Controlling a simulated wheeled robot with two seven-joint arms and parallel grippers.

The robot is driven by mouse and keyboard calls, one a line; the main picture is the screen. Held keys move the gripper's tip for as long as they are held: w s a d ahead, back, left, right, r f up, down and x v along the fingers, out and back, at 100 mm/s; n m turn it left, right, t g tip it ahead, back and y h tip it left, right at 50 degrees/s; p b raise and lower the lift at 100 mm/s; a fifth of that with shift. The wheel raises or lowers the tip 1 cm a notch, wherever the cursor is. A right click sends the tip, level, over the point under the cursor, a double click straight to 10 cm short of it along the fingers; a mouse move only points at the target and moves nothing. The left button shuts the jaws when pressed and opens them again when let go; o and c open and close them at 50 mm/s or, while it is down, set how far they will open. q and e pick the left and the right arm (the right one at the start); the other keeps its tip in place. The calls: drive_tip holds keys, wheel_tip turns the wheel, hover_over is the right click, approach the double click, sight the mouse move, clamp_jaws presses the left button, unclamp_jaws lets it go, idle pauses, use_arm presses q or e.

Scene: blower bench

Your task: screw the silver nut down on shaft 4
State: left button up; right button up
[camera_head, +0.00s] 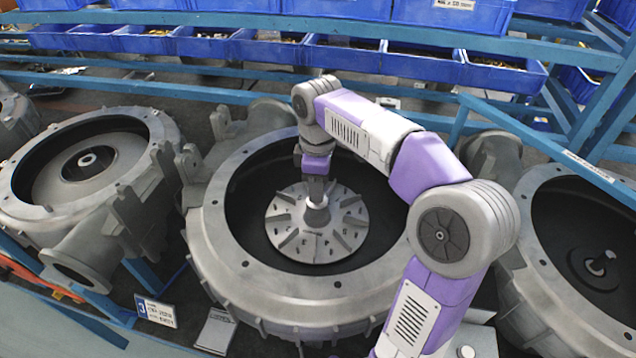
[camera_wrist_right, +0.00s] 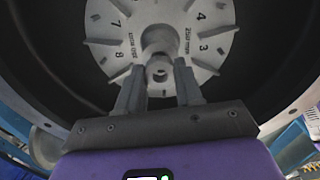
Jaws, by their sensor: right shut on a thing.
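My right gripper (camera_head: 316,190) reaches down into the middle blower housing (camera_head: 215,215), at the hub of a grey finned impeller (camera_head: 285,228). In the right wrist view the two fingers (camera_wrist_right: 160,82) are closed on a small silver nut (camera_wrist_right: 160,71). The nut lies in front of the round hub (camera_wrist_right: 160,41) of the numbered impeller (camera_wrist_right: 118,42); whether it is threaded on the shaft I cannot tell. In the head view the fingers mostly hide the nut and the shaft end. The left gripper is out of view.
The left housing (camera_head: 165,135) and the right housing (camera_head: 535,290) stand close on either side. The right one shows a bare shaft end (camera_head: 598,265). The housing's raised rim surrounds my right gripper. Blue bins (camera_head: 345,55) line the rack behind.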

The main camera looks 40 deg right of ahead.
drive_tip(key=shift+f, duration=0.35)
idle(0.7)
drive_tip(key=shift+f, duration=0.4)
idle(0.4)
idle(0.4)
